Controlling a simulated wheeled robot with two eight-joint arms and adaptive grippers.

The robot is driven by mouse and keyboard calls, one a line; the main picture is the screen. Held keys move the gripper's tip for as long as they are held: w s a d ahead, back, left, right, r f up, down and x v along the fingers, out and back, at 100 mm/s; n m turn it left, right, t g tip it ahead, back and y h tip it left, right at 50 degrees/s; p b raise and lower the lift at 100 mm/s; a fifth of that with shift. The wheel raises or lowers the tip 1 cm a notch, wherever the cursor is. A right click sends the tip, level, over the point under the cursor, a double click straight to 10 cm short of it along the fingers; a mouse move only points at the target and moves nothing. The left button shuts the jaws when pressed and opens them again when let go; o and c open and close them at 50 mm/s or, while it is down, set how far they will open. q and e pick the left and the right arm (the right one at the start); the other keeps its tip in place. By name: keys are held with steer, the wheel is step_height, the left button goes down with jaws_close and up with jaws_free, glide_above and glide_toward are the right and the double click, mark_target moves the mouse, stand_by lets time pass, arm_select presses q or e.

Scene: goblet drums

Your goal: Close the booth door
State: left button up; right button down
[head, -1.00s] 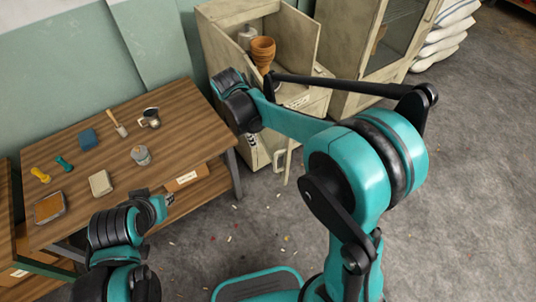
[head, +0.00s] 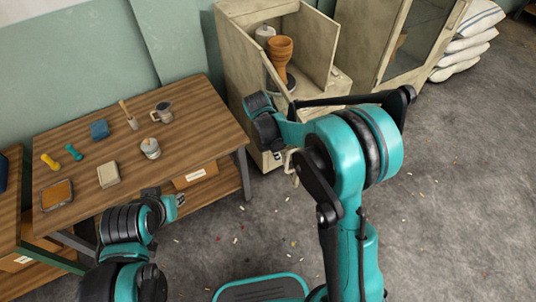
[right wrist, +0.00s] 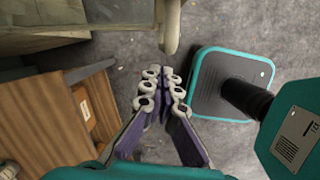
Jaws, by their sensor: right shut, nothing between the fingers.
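The booth (head: 237,50) is a pale, worn wooden cabinet at the top middle of the head view. Its door (head: 318,45) stands open on the right side, with a terracotta goblet drum (head: 279,55) inside. My right arm crosses in front of the booth's lower part. My right gripper (head: 278,157) hangs low in front of it, partly hidden. In the right wrist view its fingers (right wrist: 161,92) are together and empty, just below a pale rounded bar (right wrist: 171,25). My left gripper (head: 180,201) is by the table's front edge, its fingers too small to read.
A wooden table (head: 200,110) at left holds a mug (head: 163,112), a jar (head: 150,148), a brush and several small items. A glass-fronted cabinet (head: 385,60) stands right of the booth, with stacked sacks (head: 468,45) beyond. Open grey floor lies at right.

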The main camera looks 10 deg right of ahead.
steer(key=shift+d, duration=0.6)
steer(key=shift+d, duration=0.1)
